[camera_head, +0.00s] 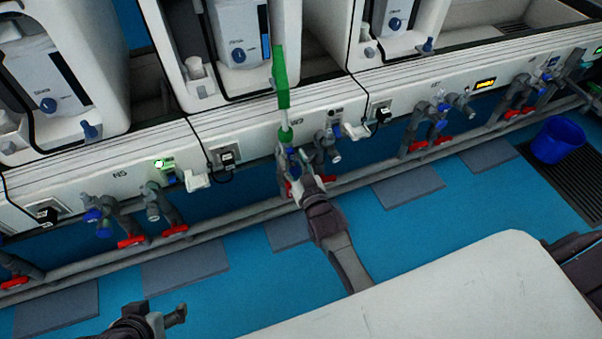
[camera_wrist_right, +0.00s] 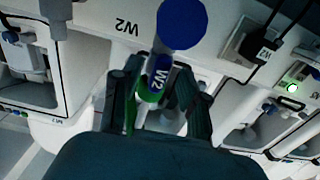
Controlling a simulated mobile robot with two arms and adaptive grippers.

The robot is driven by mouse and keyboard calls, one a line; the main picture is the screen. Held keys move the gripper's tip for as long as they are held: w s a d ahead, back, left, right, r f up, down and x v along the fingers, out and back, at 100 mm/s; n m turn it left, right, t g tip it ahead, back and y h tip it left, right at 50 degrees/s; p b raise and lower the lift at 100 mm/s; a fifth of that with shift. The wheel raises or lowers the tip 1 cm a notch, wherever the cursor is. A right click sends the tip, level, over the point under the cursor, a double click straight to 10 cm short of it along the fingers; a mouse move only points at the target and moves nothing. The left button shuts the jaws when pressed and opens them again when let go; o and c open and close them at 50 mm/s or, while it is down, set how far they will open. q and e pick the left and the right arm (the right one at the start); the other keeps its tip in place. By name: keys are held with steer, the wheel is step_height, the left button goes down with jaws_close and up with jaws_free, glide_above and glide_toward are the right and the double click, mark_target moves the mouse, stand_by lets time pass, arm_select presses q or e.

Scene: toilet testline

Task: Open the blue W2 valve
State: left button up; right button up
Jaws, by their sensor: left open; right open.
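The blue W2 valve shows in the right wrist view as a round blue knob (camera_wrist_right: 182,22) above a blue band marked W2. My right gripper (camera_wrist_right: 157,88) is open, its fingers on either side of the banded valve body. Whether they touch it I cannot tell. In the head view my right gripper (camera_head: 290,158) reaches up to the valve cluster at the middle station and hides part of it. A green upright piece (camera_head: 281,78) rises just above the gripper. My left gripper (camera_head: 163,319) is open and empty at the bottom left, away from the valves.
Other blue-knobbed valves (camera_head: 93,215) and red-handled valves (camera_head: 131,241) line the white panel (camera_head: 120,174). Grey pipes run below it. Sockets with black plugs (camera_head: 227,157) sit on the panel. A blue bucket (camera_head: 558,139) stands at the right.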

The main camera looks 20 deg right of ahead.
steer(key=s, duration=1.1)
steer(key=shift+d, duration=0.2)
